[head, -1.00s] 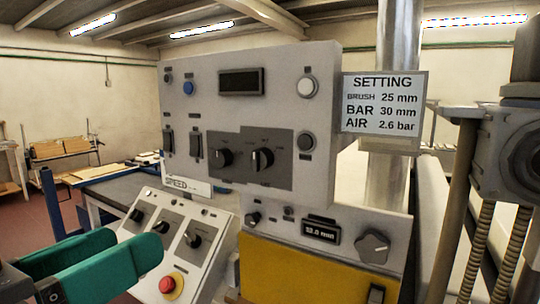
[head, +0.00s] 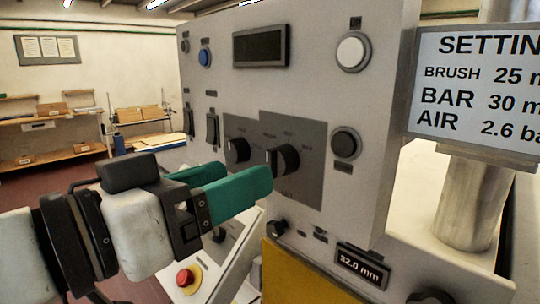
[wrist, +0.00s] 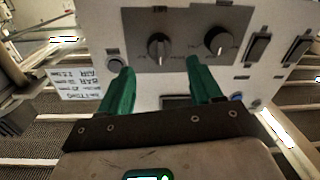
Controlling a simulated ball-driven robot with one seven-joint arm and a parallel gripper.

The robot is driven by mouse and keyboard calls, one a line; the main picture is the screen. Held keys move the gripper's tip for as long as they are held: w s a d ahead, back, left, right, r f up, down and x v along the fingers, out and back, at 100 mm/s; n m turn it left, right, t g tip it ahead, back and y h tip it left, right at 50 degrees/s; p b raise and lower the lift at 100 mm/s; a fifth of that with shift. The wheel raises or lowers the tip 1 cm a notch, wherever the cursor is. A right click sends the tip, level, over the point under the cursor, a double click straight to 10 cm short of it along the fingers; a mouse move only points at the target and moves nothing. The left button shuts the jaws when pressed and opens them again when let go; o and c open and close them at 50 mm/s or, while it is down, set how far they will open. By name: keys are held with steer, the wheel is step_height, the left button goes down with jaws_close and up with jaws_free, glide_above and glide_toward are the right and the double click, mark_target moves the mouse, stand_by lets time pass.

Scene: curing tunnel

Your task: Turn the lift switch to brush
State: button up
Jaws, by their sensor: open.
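Two black rotary knobs sit on a dark grey plate (head: 306,196) on the upright control panel. Their small labels are too blurred to read, so I cannot tell which is the lift switch. In the head view the right knob (head: 286,160) is just beyond my gripper (head: 248,176); the left knob (head: 237,150) is beside it. My gripper has green fingers, open and empty. In the wrist view, which is upside down, the right knob (wrist: 158,48) appears between and beyond the fingertips (wrist: 161,66), with its grip bar about upright. The other knob (wrist: 219,41) is to its right.
A sign (head: 480,90) lists brush 25 mm, bar 30 mm, air 2.6 bar. A display (head: 363,264) reads 32.0 mm, with a small knob (head: 278,228) nearby. A red stop button (head: 185,277) is below my gripper. Round buttons and rocker switches flank the plate.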

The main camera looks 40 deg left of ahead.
mark_target(278, 162)
steer(key=w+p, duration=0.1)
steer(key=w, duration=0.5)
steer(key=shift+w+d, duration=0.1)
steer(key=c, duration=1)
steer(key=shift+c, duration=0.2)
